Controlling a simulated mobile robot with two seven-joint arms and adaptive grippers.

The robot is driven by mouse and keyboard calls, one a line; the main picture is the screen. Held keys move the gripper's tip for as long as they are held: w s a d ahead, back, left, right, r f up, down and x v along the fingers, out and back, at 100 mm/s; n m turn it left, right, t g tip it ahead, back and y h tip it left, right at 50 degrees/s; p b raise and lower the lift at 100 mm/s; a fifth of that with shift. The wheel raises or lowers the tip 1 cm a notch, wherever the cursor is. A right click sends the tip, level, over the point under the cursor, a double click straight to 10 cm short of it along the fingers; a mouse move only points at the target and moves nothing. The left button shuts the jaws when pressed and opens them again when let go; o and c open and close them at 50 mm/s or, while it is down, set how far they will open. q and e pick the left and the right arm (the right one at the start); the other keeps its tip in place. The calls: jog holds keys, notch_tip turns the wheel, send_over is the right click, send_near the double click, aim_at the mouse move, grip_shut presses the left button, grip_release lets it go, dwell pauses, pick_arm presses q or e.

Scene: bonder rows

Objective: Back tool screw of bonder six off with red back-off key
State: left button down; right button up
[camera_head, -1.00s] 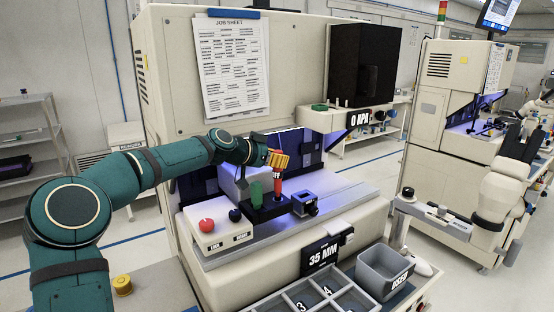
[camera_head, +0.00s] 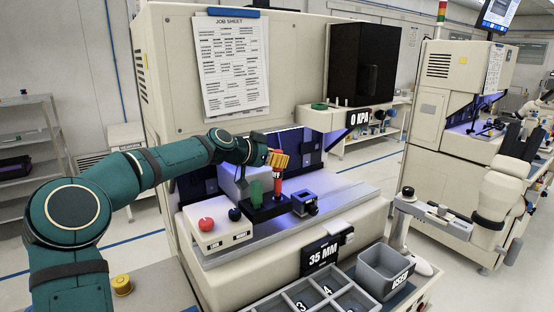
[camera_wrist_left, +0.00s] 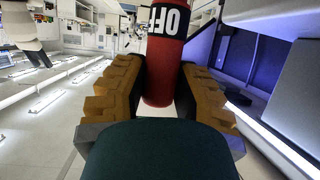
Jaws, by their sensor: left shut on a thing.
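The red back-off key (camera_head: 278,184) stands upright over the black holder block (camera_head: 266,214) on the bonder's work shelf. Whether its lower end is still in the block I cannot tell. My left gripper (camera_head: 278,160), with yellow-orange fingers, is shut on the key's upper part. The left wrist view shows the red key (camera_wrist_left: 163,85) with its OFF label between the two fingers (camera_wrist_left: 158,95). A green key (camera_head: 255,190) stands beside it in the same block. The tool screw is not discernible, and I see no bonder number. My right gripper is not in view.
A control box (camera_head: 218,228) with red and dark blue knobs sits left of the holder; a small dark blue block (camera_head: 304,203) sits right. A divided grey tray (camera_head: 318,298) and grey bin (camera_head: 385,268) lie in front. A cream jointed arm-like shape (camera_head: 500,192) stands at right.

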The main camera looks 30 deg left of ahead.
pick_arm(q)
jog(key=shift+a+f+b, duration=0.1)
jog(key=shift+f+b, duration=0.2)
jog(key=shift+b, duration=0.05)
dwell(0.7)
jog(key=shift+r+b, duration=0.1)
jog(key=shift+b, duration=0.45)
dwell(1.0)
jog(key=shift+w+r+p, duration=0.1)
jog(key=shift+r+p, duration=0.3)
jog(key=shift+r, duration=0.3)
jog(key=shift+r+p, duration=1.2)
jog(key=shift+r, duration=1.3)
